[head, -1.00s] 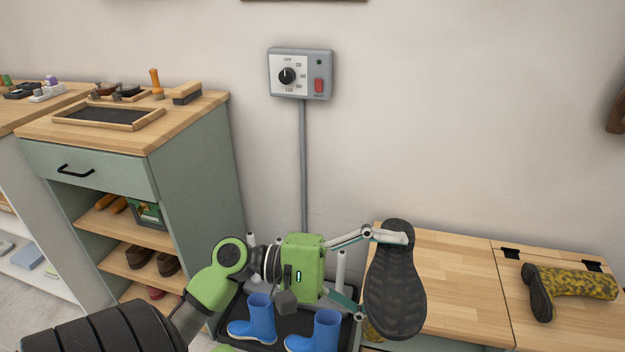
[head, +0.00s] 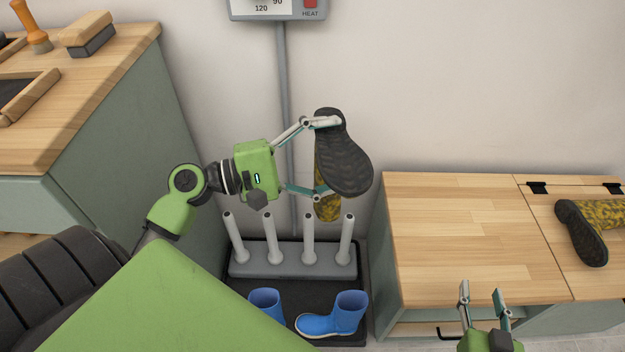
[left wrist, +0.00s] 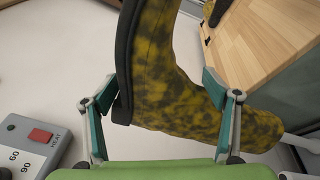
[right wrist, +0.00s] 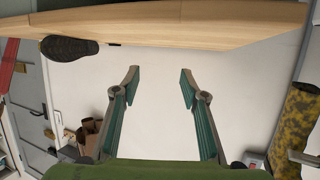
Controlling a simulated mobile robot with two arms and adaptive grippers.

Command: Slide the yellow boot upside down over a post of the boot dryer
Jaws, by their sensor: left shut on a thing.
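A yellow boot with dark blotches and a black sole (head: 345,160) is held up by my left gripper (head: 312,157), which is shut on its foot part. The sole faces the head camera and the shaft (head: 328,205) hangs down behind it. In the left wrist view the boot (left wrist: 165,90) lies between the two fingers. The boot dryer (head: 290,262) stands below, with several white upright posts (head: 308,240); the boot is above the right-hand posts, apart from them as far as I can tell. My right gripper (head: 484,298) is open and empty near the bench front.
Two blue boots (head: 340,315) stand on the black tray in front of the posts. A second yellow boot (head: 590,230) lies on the wooden bench (head: 440,240) at right. A green cabinet (head: 125,140) bounds the left. A control box (head: 278,8) hangs on the wall.

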